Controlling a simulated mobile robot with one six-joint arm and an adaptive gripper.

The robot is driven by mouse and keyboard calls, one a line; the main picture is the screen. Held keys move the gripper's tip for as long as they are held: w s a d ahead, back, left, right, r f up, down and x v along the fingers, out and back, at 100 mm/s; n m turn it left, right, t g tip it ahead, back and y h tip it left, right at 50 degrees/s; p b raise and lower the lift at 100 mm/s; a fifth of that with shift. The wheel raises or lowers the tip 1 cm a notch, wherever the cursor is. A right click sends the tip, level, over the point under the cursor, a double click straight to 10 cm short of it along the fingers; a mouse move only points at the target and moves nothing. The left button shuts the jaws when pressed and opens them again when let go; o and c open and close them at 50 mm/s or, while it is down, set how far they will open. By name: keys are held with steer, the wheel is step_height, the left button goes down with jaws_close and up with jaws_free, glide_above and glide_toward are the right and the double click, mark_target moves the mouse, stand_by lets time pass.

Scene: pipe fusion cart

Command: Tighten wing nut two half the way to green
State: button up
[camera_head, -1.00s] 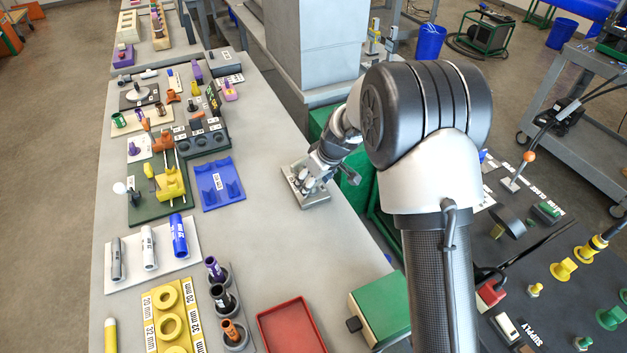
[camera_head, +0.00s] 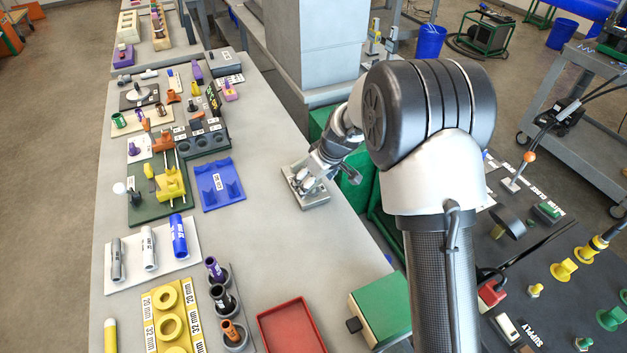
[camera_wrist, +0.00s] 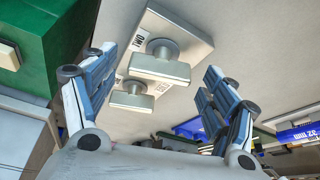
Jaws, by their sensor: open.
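A small grey metal plate (camera_head: 318,200) with wing nuts lies near the right edge of the bench. In the wrist view the plate (camera_wrist: 190,35) carries two pale wing nuts. The larger-looking wing nut (camera_wrist: 160,66) sits by an upside-down label that seems to read TWO, and it lies between my fingertips in the picture. The other wing nut (camera_wrist: 131,97) is lower and to the left. My gripper (camera_wrist: 158,62) is open, a finger on each side, with no contact seen. In the head view my gripper (camera_head: 318,184) is over the plate and hides its nuts. No green mark is discernible.
A green box (camera_wrist: 45,45) stands close on the left in the wrist view. In the head view a blue tray (camera_head: 218,184) lies left of the plate, and a red tray (camera_head: 291,328) and a green-topped box (camera_head: 382,306) lie nearer. Bare bench surrounds the plate's left side.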

steer(key=v, duration=1.1)
steer(key=shift+r, duration=0.2)
steer(key=shift+s+d, duration=0.1)
steer(key=s+d+r+m+h, duration=0.1)
steer(key=s+d+r+m, duration=0.1)
steer(key=s+r, duration=0.5)
steer(key=s+d+r+m, duration=0.15)
steer(key=s+r, duration=0.25)
steer(key=s, duration=0.5)
steer(key=s+d+m+h, duration=0.1)
steer(key=s+d+m, duration=0.1)
steer(key=s, duration=0.7)
steer(key=s+d+m+t, duration=0.1)
steer(key=s+d, duration=0.3)
steer(key=s, duration=0.5)
steer(key=shift+m+h, duration=0.4)
steer(key=shift+m, duration=0.35)
steer(key=shift+w+f, duration=0.1)
